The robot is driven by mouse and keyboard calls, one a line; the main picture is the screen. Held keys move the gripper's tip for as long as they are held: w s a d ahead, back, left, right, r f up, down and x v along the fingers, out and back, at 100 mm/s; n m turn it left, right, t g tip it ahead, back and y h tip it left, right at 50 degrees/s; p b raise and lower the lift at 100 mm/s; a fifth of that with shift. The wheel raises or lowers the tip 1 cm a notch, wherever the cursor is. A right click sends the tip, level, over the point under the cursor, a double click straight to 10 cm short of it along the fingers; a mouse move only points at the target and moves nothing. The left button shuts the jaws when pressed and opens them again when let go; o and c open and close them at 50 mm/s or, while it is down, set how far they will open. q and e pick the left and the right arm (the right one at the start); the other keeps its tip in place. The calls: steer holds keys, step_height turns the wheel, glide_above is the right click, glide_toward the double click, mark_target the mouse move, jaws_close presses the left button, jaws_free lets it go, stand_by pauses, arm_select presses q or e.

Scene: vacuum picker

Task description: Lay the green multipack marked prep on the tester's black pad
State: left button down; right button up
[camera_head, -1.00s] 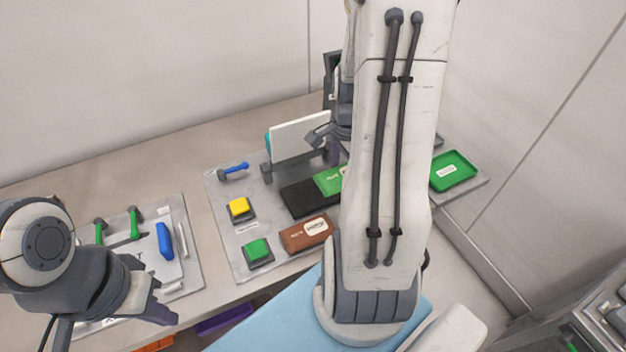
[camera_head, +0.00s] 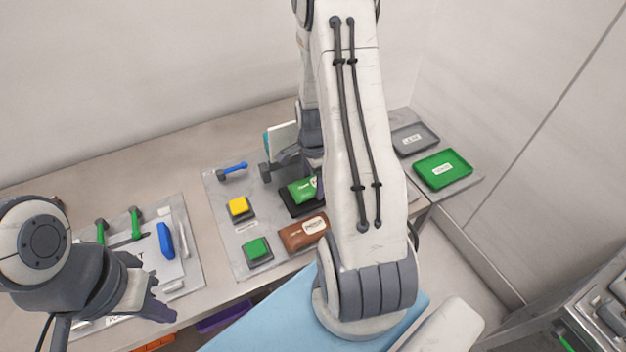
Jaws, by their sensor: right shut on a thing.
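The green multipack (camera_head: 301,191) is over the tester's black pad (camera_head: 287,207), which shows only as a dark strip along the pack's left and front edges. The pack has a pale label, partly cut off by my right arm. My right gripper (camera_head: 306,168) is shut on the pack from behind, its fingertips mostly hidden. I cannot tell whether the pack touches the pad. My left gripper (camera_head: 146,290) is open and empty at the front left, by the board with green-handled tools.
A yellow button (camera_head: 239,207), a green button (camera_head: 257,249) and a brown pack (camera_head: 303,232) lie on the grey tester plate (camera_head: 222,187). A white panel (camera_head: 283,138) stands behind. A green tray (camera_head: 443,169) and grey tray (camera_head: 414,139) are at right.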

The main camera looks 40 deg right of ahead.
steer(key=shift+f, duration=0.2)
steer(key=o, duration=1.3)
steer(key=shift+o, duration=0.2)
steer(key=shift+r, duration=0.1)
steer(key=shift+r, duration=0.1)
